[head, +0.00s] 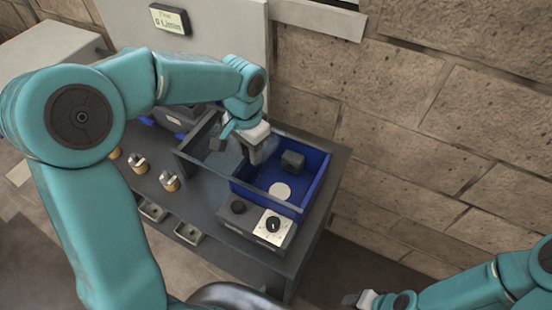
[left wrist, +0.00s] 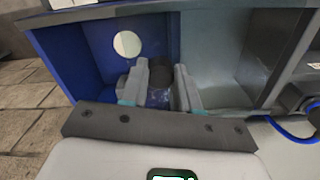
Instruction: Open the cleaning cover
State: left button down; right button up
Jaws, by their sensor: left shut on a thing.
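The cleaning cover (head: 213,152) looks like a grey, see-through panel in a dark frame, at the left of a blue-walled basin (head: 318,162). The right part of the basin is uncovered. In the left wrist view the cover (left wrist: 215,75) lies to the right of the blue interior. My left gripper (head: 262,153) is at the boundary between panel and basin. In the wrist view its fingers (left wrist: 163,88) are shut on a small dark handle (left wrist: 160,72), partly hidden between them. My right gripper (head: 360,299) is at the bottom edge, away from the basin; its jaws are unclear.
A dark block (head: 292,162) and a white disc (head: 281,190) are inside the basin. A control box with a dial (head: 272,227) stands in front. Several brass-coloured fittings (head: 169,181) stand on the bench to the left. A stone wall (head: 430,120) is behind and right.

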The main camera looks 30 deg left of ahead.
aim_at(234, 152)
pick_arm(q)
jog(key=a, duration=0.5)
jog(key=shift+w, duration=0.1)
jog(key=shift+d, duration=0.1)
jog(key=c, duration=0.8)
grip_release()
jog(key=shift+r, duration=0.1)
notch_tip(234, 152, up, 16)
jog(key=shift+r+p, duration=0.15)
jog(key=shift+p, duration=0.2)
